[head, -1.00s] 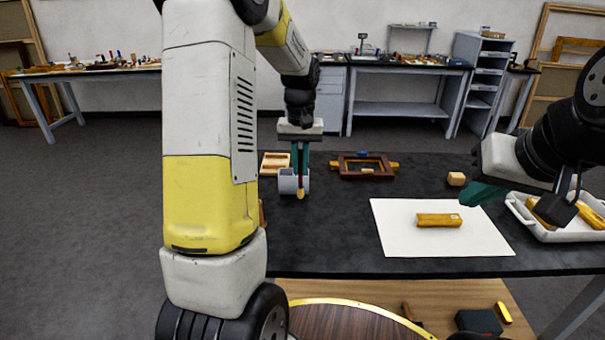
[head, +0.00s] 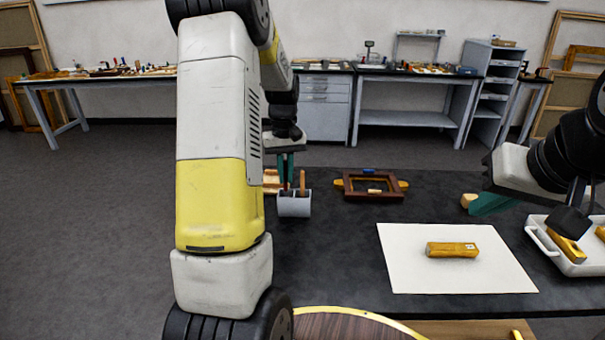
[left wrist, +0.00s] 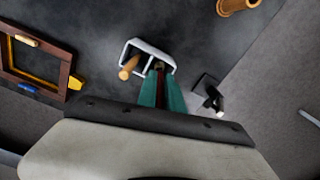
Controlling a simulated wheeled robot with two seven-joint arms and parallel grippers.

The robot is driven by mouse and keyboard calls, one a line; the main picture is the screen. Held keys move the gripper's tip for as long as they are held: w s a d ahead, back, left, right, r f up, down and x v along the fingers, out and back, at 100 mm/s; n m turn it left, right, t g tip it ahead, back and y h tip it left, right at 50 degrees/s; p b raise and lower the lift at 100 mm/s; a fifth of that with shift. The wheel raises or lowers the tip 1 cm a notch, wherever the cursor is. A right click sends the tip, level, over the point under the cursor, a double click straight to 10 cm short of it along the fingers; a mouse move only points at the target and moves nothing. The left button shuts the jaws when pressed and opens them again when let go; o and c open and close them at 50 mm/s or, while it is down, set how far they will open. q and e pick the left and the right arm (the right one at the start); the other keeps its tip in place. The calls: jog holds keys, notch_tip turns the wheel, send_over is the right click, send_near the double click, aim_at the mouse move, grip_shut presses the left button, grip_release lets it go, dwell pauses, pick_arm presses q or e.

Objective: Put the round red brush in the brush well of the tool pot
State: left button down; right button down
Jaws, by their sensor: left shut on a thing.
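The grey tool pot (head: 294,208) stands on the dark table and also shows in the left wrist view (left wrist: 140,43), with two compartments. A wooden handle (head: 303,181) stands in one compartment; it also shows in the left wrist view (left wrist: 128,69). My left gripper (head: 286,181) is shut on the round red brush (left wrist: 161,88), just above the pot. The brush points down at the other compartment, its tan end at that opening. I cannot tell how deep its tip is.
A dark wooden frame (head: 349,191) lies right of the pot. A gilt block (head: 450,250) lies on a white sheet (head: 410,275). A white tray (head: 553,255) with yellow pieces stands at the right. A small wooden block (head: 467,200) is near my right gripper.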

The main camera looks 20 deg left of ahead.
pick_arm(q)
jog(key=shift+f, duration=1.05)
jog(key=c, duration=1.5)
grip_release()
jog(key=shift+f, duration=0.1)
notch_tip(320, 180, up, 11)
jog(key=shift+r, duration=0.1)
jog(key=s+d+r+m+t+h, duration=0.1)
jog(key=s+d+r+m+t, duration=0.2)
jog(key=s+d+r, duration=0.55)
jog(key=s+d+m+t, duration=0.1)
jog(key=s, duration=0.4)
jog(key=s+d+m+t, duration=0.1)
jog(key=s+d, duration=0.1)
jog(key=s, duration=0.3)
jog(key=s+d+m+t+h, duration=0.1)
jog(key=s+d, duration=0.1)
jog(key=s, duration=0.4)
jog(key=shift+f+m, duration=0.3)
jog(key=shift+f, duration=0.05)
